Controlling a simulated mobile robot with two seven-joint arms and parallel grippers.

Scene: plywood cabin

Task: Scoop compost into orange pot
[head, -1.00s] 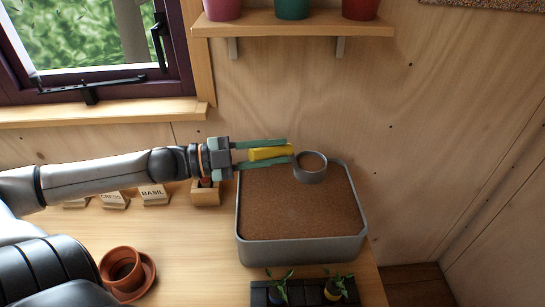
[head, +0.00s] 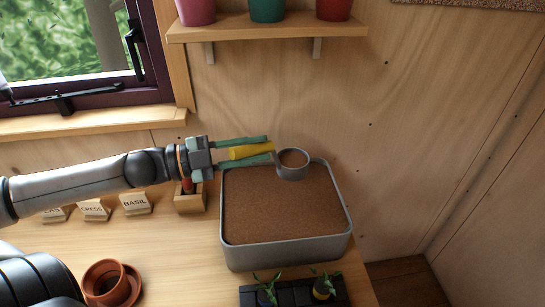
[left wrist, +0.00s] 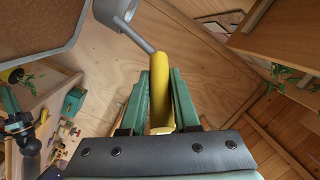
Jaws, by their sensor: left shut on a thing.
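My left gripper (head: 270,149) is shut on the yellow handle of a grey scoop (head: 291,172). In the left wrist view the yellow handle (left wrist: 161,90) sits between the fingers, and the cup (left wrist: 115,12) shows from below. The orange pot (head: 93,275) stands on its saucer (head: 132,285) at the lower left, well away from the scoop.
A small wooden box (head: 189,203) and name blocks (head: 135,206) stand left of the tray. A black seedling tray (head: 293,294) lies in front of it. A shelf (head: 268,32) with several pots hangs above. Bare tabletop (head: 178,250) lies between pot and tray.

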